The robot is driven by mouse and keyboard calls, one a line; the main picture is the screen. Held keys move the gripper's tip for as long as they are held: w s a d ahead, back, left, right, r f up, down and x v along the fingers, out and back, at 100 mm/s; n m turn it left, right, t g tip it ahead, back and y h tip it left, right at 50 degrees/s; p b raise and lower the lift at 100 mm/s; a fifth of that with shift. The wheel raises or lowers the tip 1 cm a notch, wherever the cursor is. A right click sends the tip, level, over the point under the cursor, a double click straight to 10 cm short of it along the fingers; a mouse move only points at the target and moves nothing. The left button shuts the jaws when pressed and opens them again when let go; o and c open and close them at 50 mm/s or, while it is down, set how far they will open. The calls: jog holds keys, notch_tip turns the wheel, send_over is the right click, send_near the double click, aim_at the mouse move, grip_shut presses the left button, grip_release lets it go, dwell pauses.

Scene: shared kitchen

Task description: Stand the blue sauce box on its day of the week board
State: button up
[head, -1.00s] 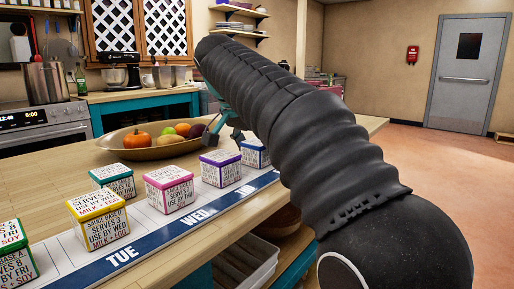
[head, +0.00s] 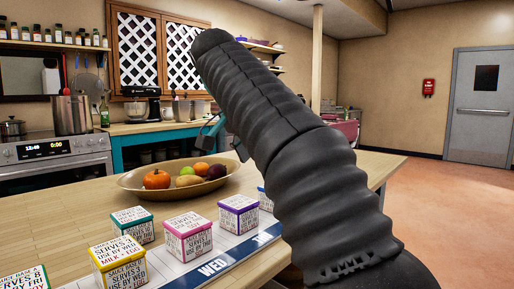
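The blue sauce box (head: 265,200) stands at the right end of the row of boxes on the counter, mostly hidden behind my arm; its label cannot be read. The day of the week board (head: 190,279) is a white strip with a dark blue front band; WED shows on it, and another day is partly covered by my arm. My gripper (head: 226,140) hangs beyond the arm, above the counter near the fruit bowl. Only parts of its fingers show, so its opening and anything between them are hidden.
Purple (head: 239,216), pink (head: 188,238), yellow (head: 118,265), teal (head: 131,226) and green (head: 24,280) edged boxes stand along the counter. A fruit bowl (head: 135,186) sits behind them. The counter left of the bowl is clear.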

jog(key=shift+v, duration=1.05)
jog(key=shift+d, duration=0.1)
jog(key=s+d+f+n+y, duration=0.1)
jog(key=s+d+f+n, duration=0.3)
jog(key=d, duration=0.3)
jog(key=s+d+f+n+y, duration=0.1)
jog(key=s+d+f, duration=0.3)
jog(key=d+f, duration=0.25)
jog(key=s+d+f+n, duration=0.1)
jog(key=s+d+f, duration=0.2)
jog(key=s+f, duration=0.4)
jog(key=s+d+f+n+y, duration=0.1)
jog(key=s+d+f, duration=0.2)
jog(key=s+f, duration=0.5)
notch_tip(320, 180, down, 8)
jog(key=shift+s+d+r+n+t+y, duration=0.1)
jog(key=shift+s+d+n+t+y, duration=0.2)
jog(key=shift+t, duration=0.1)
